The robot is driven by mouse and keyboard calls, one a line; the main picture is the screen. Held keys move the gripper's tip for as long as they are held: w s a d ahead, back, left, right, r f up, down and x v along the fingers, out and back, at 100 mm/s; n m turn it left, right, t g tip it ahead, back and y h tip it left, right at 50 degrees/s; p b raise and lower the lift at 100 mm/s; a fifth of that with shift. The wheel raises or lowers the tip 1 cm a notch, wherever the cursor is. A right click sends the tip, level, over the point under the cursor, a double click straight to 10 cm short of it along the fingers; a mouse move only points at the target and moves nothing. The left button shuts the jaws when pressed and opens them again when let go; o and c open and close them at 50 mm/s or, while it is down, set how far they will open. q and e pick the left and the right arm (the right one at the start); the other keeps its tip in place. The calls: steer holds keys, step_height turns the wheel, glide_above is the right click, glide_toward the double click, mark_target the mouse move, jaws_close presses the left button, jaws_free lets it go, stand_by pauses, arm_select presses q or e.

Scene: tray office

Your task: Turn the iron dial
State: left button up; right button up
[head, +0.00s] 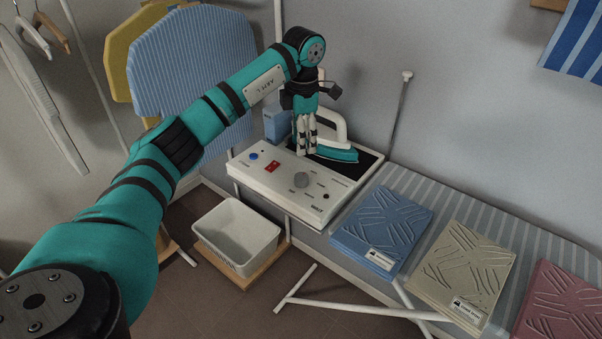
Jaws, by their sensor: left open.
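The iron dial is a grey round knob (302,180) on the top face of a white control panel (270,187). The panel also carries a blue button (254,156) and a red switch (272,167). My left gripper (306,151) points down behind the dial, near the panel's back edge, with its fingers open and apart from the dial. A teal and white iron (338,152) rests on a dark plate just right of the gripper; the fingers hide part of it. Whether the fingers touch the iron I cannot tell. My right gripper is not in view.
A striped ironing board (460,217) extends right, bearing folded blue (384,228), beige (464,268) and pink (560,305) cloths. A thin pole (399,110) rises behind the panel. A white basket (236,234) stands below left. Striped and yellow boards lean at the back left.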

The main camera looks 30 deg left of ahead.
mark_target(300, 176)
arm_select(q)
steer(key=f, duration=0.4)
steer(key=f+p, duration=0.1)
steer(key=f, duration=0.4)
steer(key=f+p, duration=0.1)
steer(key=f, duration=0.3)
steer(key=shift+w+a+f, duration=0.15)
steer(key=shift+w+a, duration=0.15)
steer(key=shift+c, duration=0.4)
steer(key=c, duration=1.1)
steer(key=shift+o, duration=0.2)
